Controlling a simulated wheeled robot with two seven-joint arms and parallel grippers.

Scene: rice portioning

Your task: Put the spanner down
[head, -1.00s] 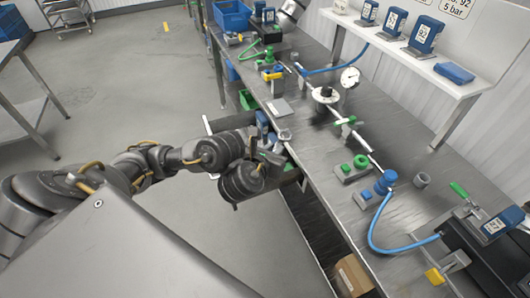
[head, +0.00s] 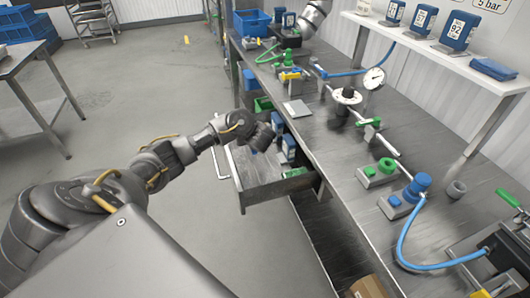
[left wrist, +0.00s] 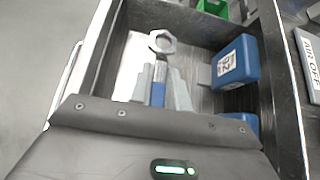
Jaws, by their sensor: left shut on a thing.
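In the head view, my left gripper (head: 268,138) is above the open drawer (head: 242,190) under the bench, and the spanner cannot be made out there. My right gripper is not in view.
Labelled blue blocks (left wrist: 236,63) lie along the drawer's right side, with a green bin (left wrist: 213,8) beyond. A pale sheet (left wrist: 130,60) lies at the left. The bench (head: 335,190) beside the drawer carries a gauge (head: 373,78), pipe fittings and a blue hose (head: 402,240).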

